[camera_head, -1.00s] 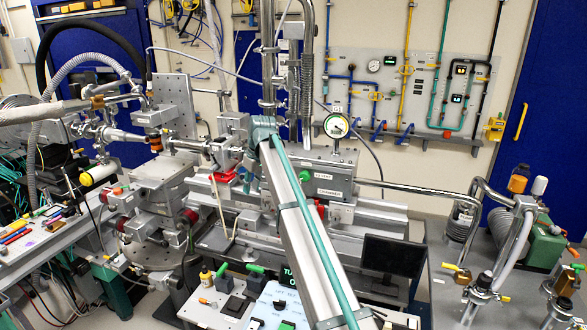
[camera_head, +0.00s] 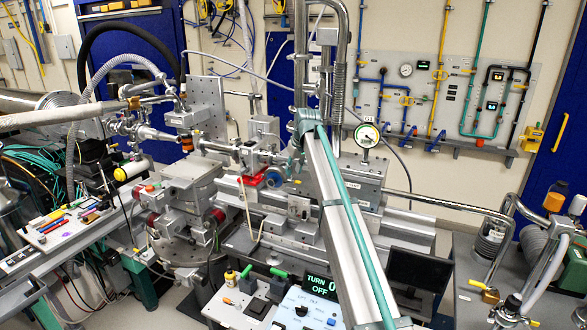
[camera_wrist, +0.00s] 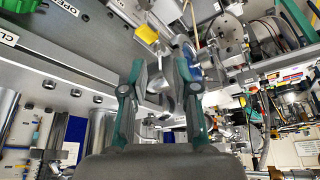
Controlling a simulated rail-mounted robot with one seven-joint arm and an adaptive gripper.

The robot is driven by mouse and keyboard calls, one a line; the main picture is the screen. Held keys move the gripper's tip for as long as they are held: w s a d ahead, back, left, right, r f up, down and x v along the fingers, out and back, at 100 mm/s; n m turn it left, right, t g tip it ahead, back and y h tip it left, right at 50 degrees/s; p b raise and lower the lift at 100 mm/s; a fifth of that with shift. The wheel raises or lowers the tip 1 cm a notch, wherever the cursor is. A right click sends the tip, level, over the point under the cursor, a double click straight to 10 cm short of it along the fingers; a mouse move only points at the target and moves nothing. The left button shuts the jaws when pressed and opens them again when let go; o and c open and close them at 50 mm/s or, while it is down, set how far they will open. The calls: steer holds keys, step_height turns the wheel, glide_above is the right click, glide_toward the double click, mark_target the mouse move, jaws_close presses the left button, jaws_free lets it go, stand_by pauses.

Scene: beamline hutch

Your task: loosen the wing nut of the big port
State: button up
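In the wrist view, the two teal-and-grey fingers of my gripper (camera_wrist: 160,72) stand apart. A shiny metal piece (camera_wrist: 163,88), possibly the wing nut, shows between and beyond them; I cannot tell whether a finger touches it. A blue part (camera_wrist: 194,66) shows just beside the right fingertip. The big port cannot be clearly made out. In the head view, my arm covers the middle of the beamline and my gripper cannot be made out. A round blue part (camera_head: 273,178) shows just left of my arm, by a red piece (camera_head: 253,179).
A grey panel (camera_wrist: 85,40) with OPEN and CLOSE labels fills the wrist view's upper left. A yellow part (camera_wrist: 147,33) is close above the fingers. In the head view, a dial gauge (camera_head: 367,135) stands right of my arm and a dark monitor (camera_head: 420,268) sits below it.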

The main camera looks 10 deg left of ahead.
steer(key=shift+x, duration=1)
jaws_close()
